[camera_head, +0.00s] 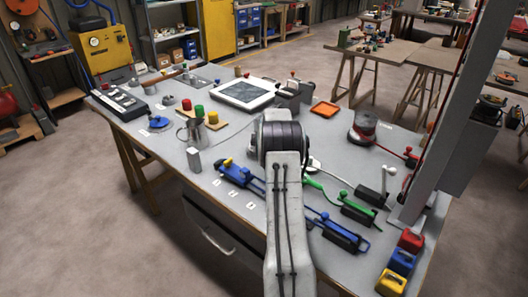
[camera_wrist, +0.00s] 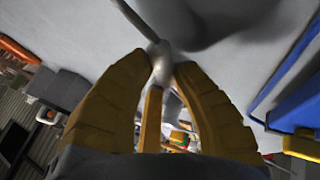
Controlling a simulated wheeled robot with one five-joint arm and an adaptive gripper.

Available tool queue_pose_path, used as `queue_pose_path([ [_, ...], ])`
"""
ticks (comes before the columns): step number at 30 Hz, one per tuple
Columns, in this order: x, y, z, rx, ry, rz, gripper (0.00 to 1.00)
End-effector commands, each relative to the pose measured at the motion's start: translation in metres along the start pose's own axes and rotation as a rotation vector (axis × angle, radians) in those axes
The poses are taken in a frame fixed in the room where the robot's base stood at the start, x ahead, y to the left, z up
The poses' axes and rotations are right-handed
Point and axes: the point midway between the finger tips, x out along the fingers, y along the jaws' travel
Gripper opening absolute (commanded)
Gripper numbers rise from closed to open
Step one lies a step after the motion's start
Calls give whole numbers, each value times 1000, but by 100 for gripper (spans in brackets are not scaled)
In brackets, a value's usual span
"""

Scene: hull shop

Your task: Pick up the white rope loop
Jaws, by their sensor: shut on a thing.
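My gripper (camera_wrist: 163,68) shows in the wrist view with its yellow fingers closed together on a small whitish piece, which looks like part of the white rope loop (camera_wrist: 158,50). A thin strand runs from it up and to the left over the grey surface. In the head view my arm hides the gripper. A bit of the white loop (camera_head: 314,164) shows just right of my arm, and a pale line runs from there right towards a black block (camera_head: 371,196) on the workbench. I cannot tell whether the loop is clear of the bench top.
The grey workbench (camera_head: 255,205) is crowded. Blue-handled (camera_head: 240,176) and green-handled (camera_head: 320,190) tools lie close to my arm. Red, blue and yellow blocks (camera_head: 401,262) stand at the right corner, near a grey post.

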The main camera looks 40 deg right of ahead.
Motion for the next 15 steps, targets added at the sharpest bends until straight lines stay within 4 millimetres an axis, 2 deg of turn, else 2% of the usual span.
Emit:
queue_pose_path([
  [8,-25,15,-11,0,3,5,0],
  [15,-57,33,-25,1,3,5,0],
])
